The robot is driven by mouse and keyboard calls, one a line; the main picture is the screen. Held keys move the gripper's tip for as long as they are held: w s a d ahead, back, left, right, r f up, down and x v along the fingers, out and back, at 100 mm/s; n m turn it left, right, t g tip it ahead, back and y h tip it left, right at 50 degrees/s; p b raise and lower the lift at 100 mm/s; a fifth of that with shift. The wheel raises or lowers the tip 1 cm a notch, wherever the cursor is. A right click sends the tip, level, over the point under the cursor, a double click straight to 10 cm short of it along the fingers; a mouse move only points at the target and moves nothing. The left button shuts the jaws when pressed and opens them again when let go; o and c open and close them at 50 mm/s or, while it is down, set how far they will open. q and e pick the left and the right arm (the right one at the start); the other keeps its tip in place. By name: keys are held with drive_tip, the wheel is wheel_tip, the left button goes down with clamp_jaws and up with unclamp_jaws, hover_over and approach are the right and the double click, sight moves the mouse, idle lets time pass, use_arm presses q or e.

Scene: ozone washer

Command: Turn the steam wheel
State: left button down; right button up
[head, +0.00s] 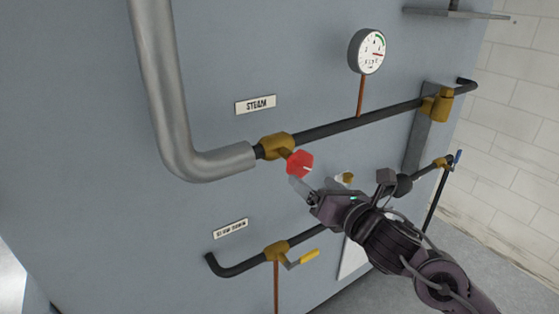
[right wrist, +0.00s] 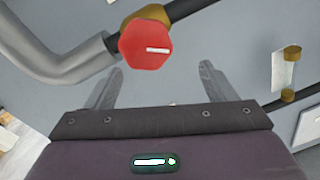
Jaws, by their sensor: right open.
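The steam wheel (head: 300,164) is a red, roughly hexagonal knob with a white mark, on a brass valve (head: 277,146) below the STEAM label (head: 255,104). In the right wrist view the red wheel (right wrist: 146,45) sits just beyond the fingertips, between them and a little left of centre. My right gripper (head: 305,191) is open and empty, just below the wheel in the head view. The fingers also show apart in the right wrist view (right wrist: 160,82). Whether a finger touches the wheel I cannot tell. My left gripper is not in view.
A thick grey pipe (head: 165,90) bends into the valve from the left. A dark pipe (head: 340,126) runs right, with a pressure gauge (head: 367,51) above it. A white brick wall (head: 515,150) stands at the right.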

sight(294, 159)
drive_tip(key=shift+a+r+n+y, duration=0.1)
drive_tip(key=shift+r+n+y, duration=0.3)
drive_tip(key=shift+r+n, duration=0.6)
drive_tip(key=shift+n, duration=0.5)
drive_tip(key=shift+w+r+n+y, duration=0.15)
drive_tip(key=shift+r+n+y, duration=0.05)
drive_tip(key=shift+n+y, duration=0.1)
drive_tip(key=shift+w+a+r+p, duration=0.1)
drive_tip(key=shift+w+r+p, duration=0.1)
drive_tip(key=shift+p, duration=0.15)
drive_tip(key=p+x, duration=0.1)
drive_tip(key=x, duration=0.2)
drive_tip(key=p+x, duration=0.1)
drive_tip(key=x, duration=0.3)
drive_tip(key=shift+s+a+f+p, duration=0.15)
drive_tip(key=shift+f+p, duration=0.05)
drive_tip(key=shift+p, duration=0.2)
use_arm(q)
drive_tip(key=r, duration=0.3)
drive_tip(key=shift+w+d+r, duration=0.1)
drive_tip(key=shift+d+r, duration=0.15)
use_arm(e)
drive_tip(key=shift+c, duration=0.3)
drive_tip(key=c, duration=0.9)
